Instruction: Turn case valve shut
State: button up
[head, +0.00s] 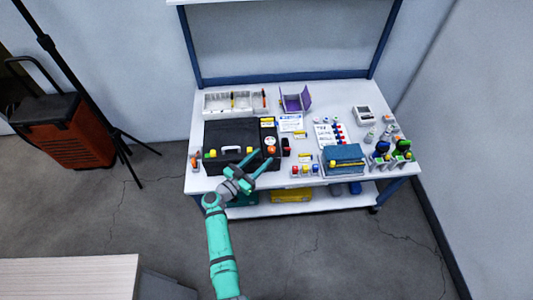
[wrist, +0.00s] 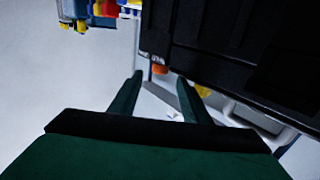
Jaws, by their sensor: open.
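The black case (head: 222,134) lies on the workbench at the left, its grey handle towards the front edge. In the wrist view the case (wrist: 225,30) fills the upper right. A small orange part (wrist: 159,69), which may be the valve, shows at the case's edge. My gripper (head: 251,168) is at the case's front right. In the wrist view my gripper (wrist: 160,78) is open, and the orange part appears between its fingertips, with nothing clearly held. I cannot tell whether they touch it. In the head view my gripper hides part of the case's front.
The workbench (head: 350,93) holds a white sorting tray (head: 222,103), a purple open box (head: 295,100), a blue case (head: 344,155) and small coloured bottles (head: 305,170) right of my gripper. A lower shelf (head: 260,211) sits below.

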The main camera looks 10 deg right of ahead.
jog(key=v, duration=0.6)
jog(key=shift+d, duration=0.2)
